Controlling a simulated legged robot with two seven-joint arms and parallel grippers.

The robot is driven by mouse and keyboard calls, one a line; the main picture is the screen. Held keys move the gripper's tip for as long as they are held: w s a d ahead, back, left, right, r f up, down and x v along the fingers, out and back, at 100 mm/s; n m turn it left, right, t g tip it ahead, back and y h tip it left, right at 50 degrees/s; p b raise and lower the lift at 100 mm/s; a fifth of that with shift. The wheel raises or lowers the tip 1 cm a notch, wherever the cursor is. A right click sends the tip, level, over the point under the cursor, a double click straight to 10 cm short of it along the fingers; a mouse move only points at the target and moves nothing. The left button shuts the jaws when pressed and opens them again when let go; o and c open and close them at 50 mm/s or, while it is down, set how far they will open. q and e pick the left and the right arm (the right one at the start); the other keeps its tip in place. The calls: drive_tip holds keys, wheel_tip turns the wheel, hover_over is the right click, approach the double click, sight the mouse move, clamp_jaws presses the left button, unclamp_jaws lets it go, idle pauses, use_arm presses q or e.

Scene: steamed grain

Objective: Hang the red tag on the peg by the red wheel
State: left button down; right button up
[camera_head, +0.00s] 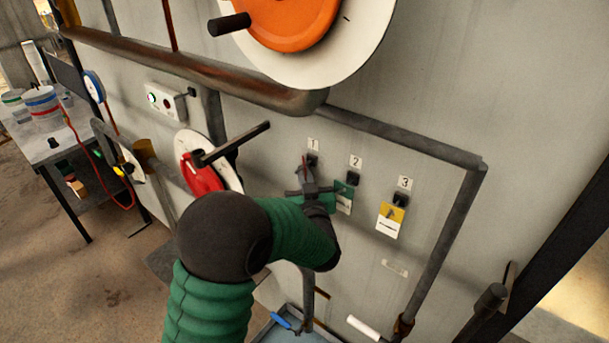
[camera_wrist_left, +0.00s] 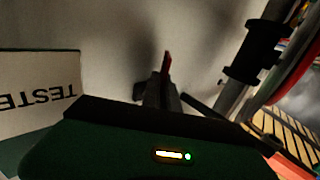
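My left gripper (camera_head: 308,188) is at the wall, just below the peg labelled 1 (camera_head: 312,159). A thin red strip (camera_head: 304,168), seemingly the red tag edge-on, stands up between its fingertips. The same red strip (camera_wrist_left: 167,65) shows at the closed fingers in the left wrist view, close to the wall. The red wheel (camera_head: 203,177), on a white disc with a dark handle bar, is left of the gripper. I cannot make out a separate peg beside this wheel. My right gripper is not in view.
A green tag (camera_head: 343,190) hangs at peg 2, right beside my gripper, and a yellow-and-white tag (camera_head: 389,220) at peg 3. A large orange wheel (camera_head: 290,22) is above. Pipes (camera_head: 440,245) frame the panel. A blue tray (camera_head: 262,331) is below.

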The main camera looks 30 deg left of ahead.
use_arm(q)
drive_tip(key=shift+r, duration=0.1)
idle(0.3)
drive_tip(key=shift+s+a+b, duration=0.15)
drive_tip(key=shift+s+b, duration=0.2)
drive_tip(key=shift+s, duration=1.45)
drive_tip(key=s, duration=0.6)
drive_tip(key=shift+a+b, duration=0.25)
drive_tip(key=shift+b, duration=0.1)
drive_tip(key=shift+w, duration=0.1)
